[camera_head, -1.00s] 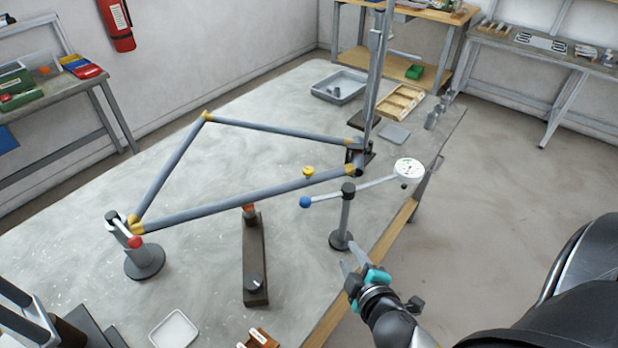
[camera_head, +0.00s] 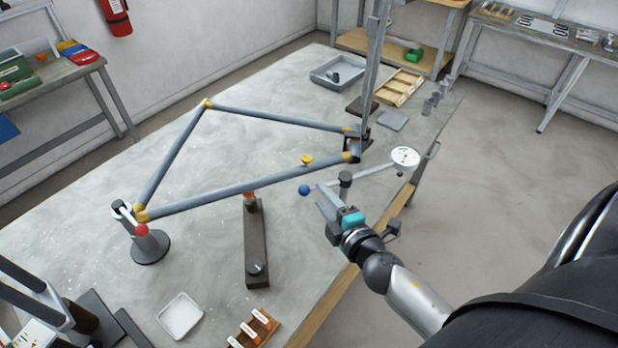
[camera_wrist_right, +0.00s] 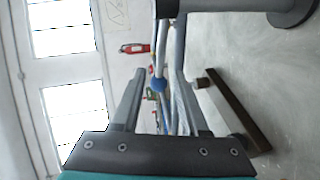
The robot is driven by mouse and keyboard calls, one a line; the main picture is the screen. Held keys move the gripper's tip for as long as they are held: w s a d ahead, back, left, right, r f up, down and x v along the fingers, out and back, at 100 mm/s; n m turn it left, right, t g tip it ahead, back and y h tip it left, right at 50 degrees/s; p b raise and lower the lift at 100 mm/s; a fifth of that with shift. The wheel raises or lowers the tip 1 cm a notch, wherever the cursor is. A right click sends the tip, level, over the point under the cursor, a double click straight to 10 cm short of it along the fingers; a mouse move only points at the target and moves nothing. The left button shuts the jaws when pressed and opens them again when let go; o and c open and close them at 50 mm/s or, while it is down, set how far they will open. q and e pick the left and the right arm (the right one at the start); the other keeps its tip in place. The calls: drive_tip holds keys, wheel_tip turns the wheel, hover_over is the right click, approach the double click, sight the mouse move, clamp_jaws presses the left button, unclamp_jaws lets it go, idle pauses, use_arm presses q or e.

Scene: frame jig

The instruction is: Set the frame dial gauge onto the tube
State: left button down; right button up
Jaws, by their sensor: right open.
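The dial gauge has a round white dial (camera_head: 405,158) at the right end of a thin grey arm and a blue ball (camera_head: 304,190) at the left end. The arm rests at a black-capped post (camera_head: 345,179) near the table's right edge. The frame's grey lower tube (camera_head: 250,187) runs beyond it, with yellow joints at its ends. My right gripper (camera_head: 323,200) is open beside the post, its fingertips close to the blue ball. In the right wrist view the ball (camera_wrist_right: 158,84) appears between the fingers; contact is not visible. My gripper hides the post's lower part. My left gripper is not in view.
A round-based stand (camera_head: 150,247) with a red ball holds the frame's left corner. A dark bar support (camera_head: 256,245) stands under the tube. A tall column (camera_head: 374,70) rises at the frame's right corner. A white tray (camera_head: 180,316) lies in front. The table inside the frame is mostly clear.

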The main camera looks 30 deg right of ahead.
sight(313, 187)
drive_tip(key=x, duration=0.8)
drive_tip(key=shift+s, duration=0.1)
drive_tip(key=shift+c, duration=0.2)
clamp_jaws()
drive_tip(key=shift+f, duration=0.1)
idle(1.1)
